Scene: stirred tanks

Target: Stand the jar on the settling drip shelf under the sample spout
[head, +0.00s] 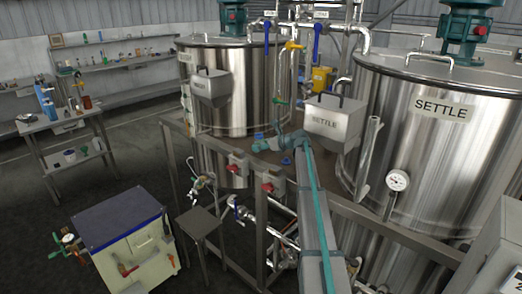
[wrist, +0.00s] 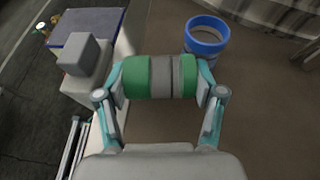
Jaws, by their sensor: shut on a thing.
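My gripper (wrist: 163,85) is shut on a green-and-grey banded cylinder (wrist: 141,77), lying sideways between its two teal fingers in the wrist view. I cannot tell whether this is the jar. In the head view my gripper (head: 280,145) is over the brown deck, left of the tank marked SETTLE (head: 440,135); what it holds is small there. A blue-rimmed round container (wrist: 206,34) stands on the deck just beyond the gripper in the wrist view. A small grey stand (head: 198,222) is at lower centre in the head view. I cannot make out the drip shelf or sample spout for certain.
A grey hopper box marked SETTLE (head: 335,122) is close to the right of my gripper, another hopper (head: 212,86) to the left. Red-handled valves (head: 238,170) and pipes sit below the deck edge. A blue-topped cabinet (head: 118,215) stands at lower left.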

